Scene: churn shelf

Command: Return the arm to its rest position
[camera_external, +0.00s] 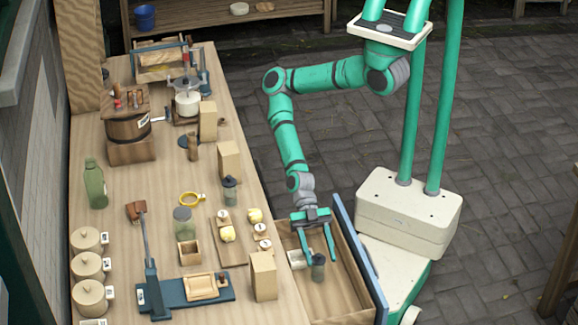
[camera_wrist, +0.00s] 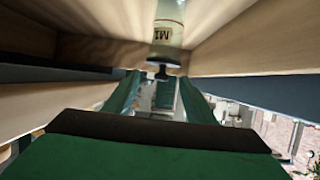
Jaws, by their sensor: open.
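My green arm reaches down from the column to an open wooden drawer (camera_external: 338,300) at the right side of the bench. My gripper (camera_external: 320,262) is open, with its fingers pointing down into the drawer. A small dark jar (camera_external: 318,268) is in the drawer by the fingertips. A small pale box (camera_external: 297,259) is beside the gripper in the drawer.
The wooden bench (camera_external: 165,235) is crowded: a wooden churn (camera_external: 128,125), a green bottle (camera_external: 95,185), lidded pots (camera_external: 88,268), a blue press (camera_external: 152,290) and wooden blocks (camera_external: 263,277) stand there. The blue drawer front (camera_external: 358,255) is close to my base. Paved floor (camera_external: 255,125) behind is clear.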

